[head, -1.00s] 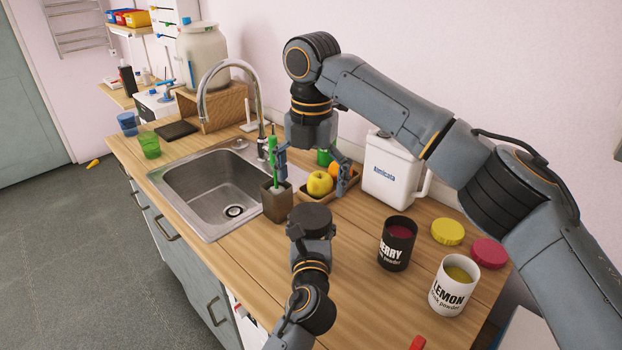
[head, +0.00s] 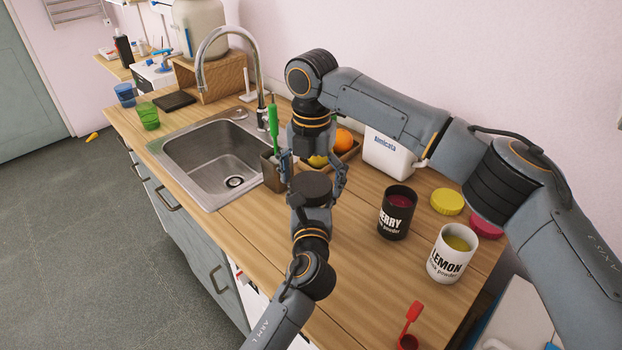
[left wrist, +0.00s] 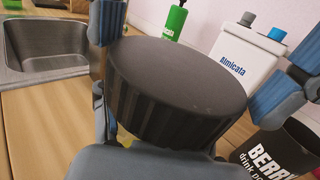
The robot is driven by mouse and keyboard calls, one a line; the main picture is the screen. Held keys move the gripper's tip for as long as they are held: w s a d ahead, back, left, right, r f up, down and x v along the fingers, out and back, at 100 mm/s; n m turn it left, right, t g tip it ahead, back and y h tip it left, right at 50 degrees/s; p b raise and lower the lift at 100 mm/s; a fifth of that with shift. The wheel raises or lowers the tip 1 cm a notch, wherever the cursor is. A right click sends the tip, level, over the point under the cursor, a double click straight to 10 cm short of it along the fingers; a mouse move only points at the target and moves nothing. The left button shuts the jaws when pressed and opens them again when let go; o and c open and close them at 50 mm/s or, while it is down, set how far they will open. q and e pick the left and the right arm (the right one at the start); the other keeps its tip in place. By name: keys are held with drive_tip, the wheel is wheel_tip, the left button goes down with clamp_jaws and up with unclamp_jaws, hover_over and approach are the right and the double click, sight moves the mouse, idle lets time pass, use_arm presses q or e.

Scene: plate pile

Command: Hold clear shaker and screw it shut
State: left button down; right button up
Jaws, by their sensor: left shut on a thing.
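A black round ribbed lid (head: 311,187) faces up above the counter in the head view; it fills the middle of the left wrist view (left wrist: 180,85). My left gripper (left wrist: 140,158) is shut on the shaker beneath this lid. The clear body is hidden by the lid and my gripper. My right gripper (head: 315,172) points down from above, open, with its fingers spread on either side of the lid. In the left wrist view one finger stands left of the lid and the other right of it, both apart from it as far as I can tell.
The sink (head: 215,160) and a brown holder (head: 273,172) with a green-handled brush lie left. A fruit tray with an orange (head: 343,140) and a white canister (head: 388,158) stand behind. Berry (head: 396,213) and lemon (head: 451,254) tubs stand right; a red scoop (head: 411,318) lies in front.

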drive_tip(key=c, duration=0.9)
drive_tip(key=m, duration=0.5)
drive_tip(key=shift+c, duration=0.2)
drive_tip(key=o, duration=1.3)
drive_tip(key=shift+c, duration=0.2)
drive_tip(key=shift+r, duration=2.25)
drive_tip(key=shift+o, duration=0.3)
